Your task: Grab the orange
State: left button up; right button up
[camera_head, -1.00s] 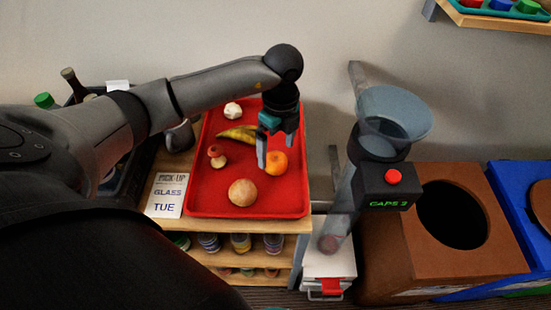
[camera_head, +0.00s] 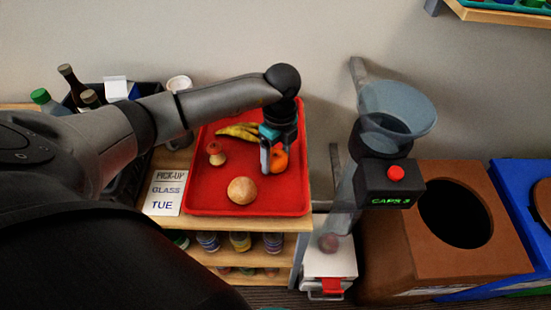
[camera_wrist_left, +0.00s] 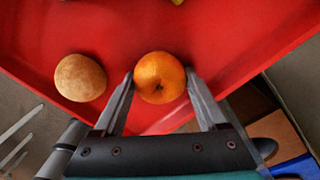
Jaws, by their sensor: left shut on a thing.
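The orange (camera_head: 280,160) is on the red tray (camera_head: 218,203), toward its right side in the head view. My left gripper (camera_head: 274,164) comes down over it from above. In the left wrist view the orange (camera_wrist_left: 159,77) sits between the two fingertips (camera_wrist_left: 160,80), one finger on each side, and the gripper is shut on it. Red tray surface (camera_wrist_left: 165,28) shows around it. In the head view a finger hides part of the orange. My right gripper is not in view.
A round tan item (camera_head: 242,190), a mushroom (camera_head: 216,153) and a yellow banana-like item (camera_head: 237,131) lie on the tray. Right of it stand a clear funnel (camera_head: 397,108) and a brown bin (camera_head: 480,180). Bottles (camera_head: 47,101) stand in a dark crate at left.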

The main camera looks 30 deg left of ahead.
pick_arm(q)
jog(key=c, duration=0.8)
jog(key=shift+o, duration=0.2)
